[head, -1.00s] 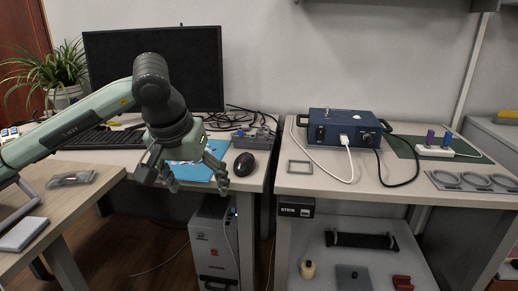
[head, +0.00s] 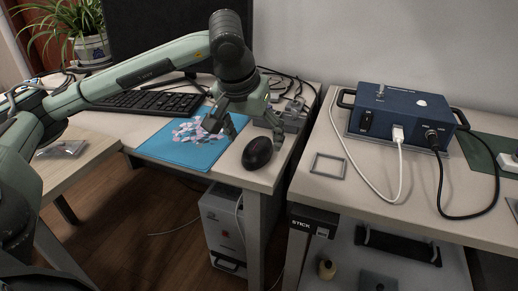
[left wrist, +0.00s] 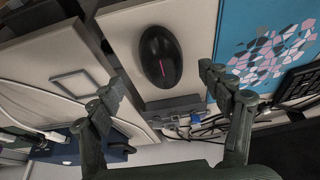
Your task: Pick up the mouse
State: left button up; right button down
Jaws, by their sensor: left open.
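The black mouse (head: 257,153) lies on the front right corner of the left desk (head: 262,181), just right of a blue mouse pad. In the left wrist view the mouse (left wrist: 160,56) shows a thin pink line on its top and sits between and beyond the two fingers. My left gripper (head: 253,128) is open and empty, above the desk and just behind the mouse in the head view. Its fingers also show spread apart in the left wrist view (left wrist: 165,92). My right gripper is not in view.
The blue mouse pad (head: 183,143) has a pink and white pattern. A keyboard (head: 150,101) and a monitor (head: 170,40) stand behind it. A grey box with cables (head: 292,117) lies behind the mouse. A gap separates this desk from the right one, which holds a blue device (head: 405,112).

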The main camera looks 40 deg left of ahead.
aim_at(257, 145)
pick_arm(q)
jog(key=x, duration=0.4)
jog(key=shift+w+a, duration=0.2)
jog(key=shift+w, duration=0.15)
jog(key=shift+c, duration=0.4)
jog(key=c, duration=1.2)
